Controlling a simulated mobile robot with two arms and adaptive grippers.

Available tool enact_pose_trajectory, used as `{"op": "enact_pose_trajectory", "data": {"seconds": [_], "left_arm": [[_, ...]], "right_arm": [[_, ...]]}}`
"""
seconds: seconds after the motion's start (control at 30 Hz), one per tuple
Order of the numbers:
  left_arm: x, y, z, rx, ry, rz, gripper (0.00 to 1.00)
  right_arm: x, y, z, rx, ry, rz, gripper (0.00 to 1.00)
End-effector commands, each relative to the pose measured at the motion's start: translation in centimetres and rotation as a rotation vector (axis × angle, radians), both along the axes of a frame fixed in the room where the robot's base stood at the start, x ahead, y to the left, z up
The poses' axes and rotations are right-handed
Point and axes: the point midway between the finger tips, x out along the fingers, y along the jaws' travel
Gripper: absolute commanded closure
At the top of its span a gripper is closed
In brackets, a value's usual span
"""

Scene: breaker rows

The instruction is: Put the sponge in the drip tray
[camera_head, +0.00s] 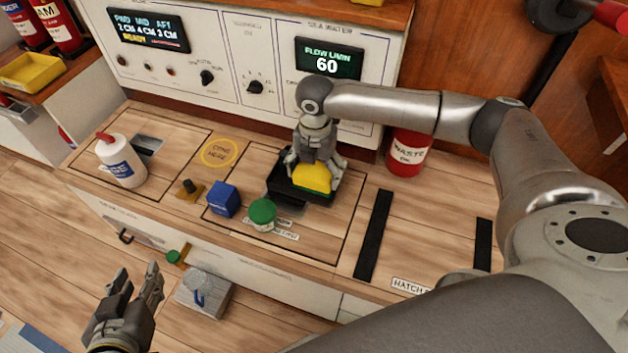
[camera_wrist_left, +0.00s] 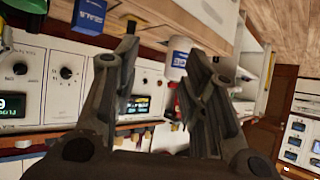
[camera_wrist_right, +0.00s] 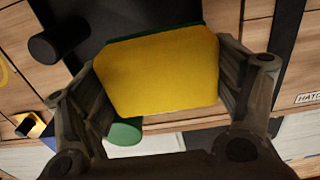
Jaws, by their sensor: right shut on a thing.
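The yellow sponge (camera_head: 312,178) with a green layer is between the fingers of my right gripper (camera_head: 314,176), which is shut on it. The sponge also fills the middle of the right wrist view (camera_wrist_right: 158,72). The black drip tray (camera_head: 283,190) is on the counter directly under and around the sponge; whether the sponge touches its floor is hidden. In the right wrist view the dark tray (camera_wrist_right: 100,22) shows behind the sponge. My left gripper (camera_head: 140,290) is open and empty, low in front of the counter; its spread fingers show in the left wrist view (camera_wrist_left: 160,85).
A green round knob (camera_head: 262,213) and a blue box (camera_head: 222,200) stand close to the tray's left front. A white bottle (camera_head: 120,162) stands at the left, a red waste canister (camera_head: 408,154) at the right. The control panel rises behind. Black strips (camera_head: 374,236) lie to the right.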

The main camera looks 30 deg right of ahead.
Motion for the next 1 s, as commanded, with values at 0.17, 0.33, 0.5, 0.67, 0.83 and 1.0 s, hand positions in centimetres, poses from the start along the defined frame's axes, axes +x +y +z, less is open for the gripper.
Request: {"op": "enact_pose_trajectory", "data": {"seconds": [0.17,0.33,0.5,0.67,0.83,1.0], "left_arm": [[1.5,-0.7,1.8,-0.029,-0.121,-0.009,0.6],[1.9,-0.9,2.7,-0.039,-0.165,-0.012,0.6],[2.9,-1.5,4.6,-0.067,-0.281,-0.019,0.6],[3.8,-2.1,7.5,-0.106,-0.44,-0.029,0.6],[4.1,-2.5,9.9,-0.137,-0.559,-0.037,0.6],[4.1,-2.6,10.7,-0.147,-0.598,-0.038,0.6]], "right_arm": [[0.8,-0.2,-1.1,0.001,0.001,0.0,0.35],[1.1,-0.3,-1.4,0.001,0.001,0.001,0.35],[1.4,-0.5,-2.6,0.001,0.001,0.0,0.35],[1.4,-0.5,-3.9,-0.001,0.001,0.0,0.35],[1.4,-0.4,-4.6,0.001,-0.001,0.0,0.35],[1.4,-0.4,-4.8,0.001,-0.001,0.001,0.35]]}}
